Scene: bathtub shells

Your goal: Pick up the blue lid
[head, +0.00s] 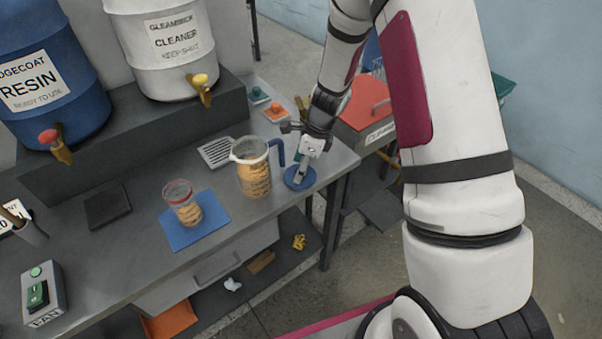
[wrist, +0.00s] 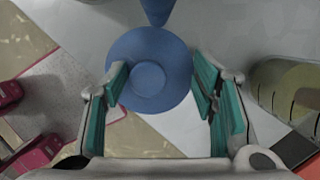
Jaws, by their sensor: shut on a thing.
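The blue lid (head: 298,180) is a round disc with a raised round centre. It is at the right end of the grey workbench, close to the front corner. In the wrist view the lid (wrist: 148,50) lies between the two teal finger pads. My gripper (head: 302,170) is directly over the lid and shut on it. In the wrist view my gripper (wrist: 163,95) has its fingers at either side of the lid. The lid overlaps the bench edge in that view; I cannot tell whether it is clear of the bench top.
A clear jug (head: 254,172) with a blue handle stands just left of the lid. A red-rimmed cup (head: 182,205) stands on a blue mat (head: 212,208). A slotted rack (head: 215,152) lies behind. A red-topped unit (head: 362,102) stands to the right.

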